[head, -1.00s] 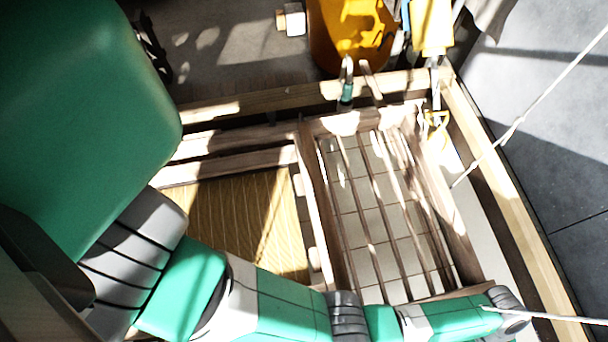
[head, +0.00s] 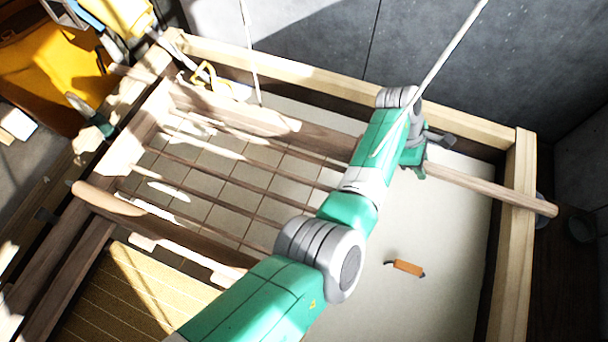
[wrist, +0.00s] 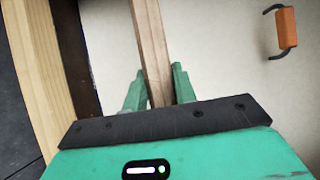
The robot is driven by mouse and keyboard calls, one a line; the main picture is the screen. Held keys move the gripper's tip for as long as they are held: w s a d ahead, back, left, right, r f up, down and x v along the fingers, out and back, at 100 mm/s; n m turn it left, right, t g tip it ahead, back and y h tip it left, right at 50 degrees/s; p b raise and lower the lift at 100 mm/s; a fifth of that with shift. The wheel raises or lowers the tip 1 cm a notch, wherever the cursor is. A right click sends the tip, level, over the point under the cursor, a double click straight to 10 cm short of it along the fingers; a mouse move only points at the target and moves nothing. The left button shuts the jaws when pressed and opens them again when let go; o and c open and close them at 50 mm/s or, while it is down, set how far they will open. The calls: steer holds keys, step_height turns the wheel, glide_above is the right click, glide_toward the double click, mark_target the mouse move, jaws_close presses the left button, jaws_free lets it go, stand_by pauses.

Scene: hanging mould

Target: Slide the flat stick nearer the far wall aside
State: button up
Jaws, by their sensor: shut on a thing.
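The flat stick nearer the far wall (head: 480,188) is a long brown wooden bar. Its right end lies over the frame's right rail and sticks out past it. My gripper (head: 415,165) is shut on this stick, right of the slatted mould. In the wrist view the stick (wrist: 151,40) runs between the two green fingers of my gripper (wrist: 157,82). My wrist hides part of the stick in the head view. The other flat stick (head: 130,210) lies on the near side of the thin slats, partly hidden by my arm.
A pale wooden frame (head: 340,88) surrounds the mould, with the dark far wall (head: 430,45) behind it. Thin cords hang nearby, one across my wrist. An orange-handled tool (head: 407,268) lies on the pale surface at right. Yellow cloth (head: 50,70) is at upper left.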

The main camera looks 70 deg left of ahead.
steer(key=shift+w+a+f+b, duration=0.15)
steer(key=shift+w+a+b, duration=0.45)
steer(key=shift+b, duration=1.05)
steer(key=shift+w+a+f+b, duration=0.15)
steer(key=shift+w+a+b, duration=0.35)
steer(key=shift+b, duration=1.1)
steer(key=shift+c, duration=0.2)
steer(key=shift+s+r, duration=0.1)
steer(key=o, duration=1.1)
steer(key=shift+w+a+r, duration=0.15)
steer(key=shift+w+a, duration=0.05)
steer(key=p+v, duration=0.3)
steer(key=v, duration=0.4)
steer(key=shift+s+r+p, duration=0.15)
steer(key=shift+r+p, duration=0.2)
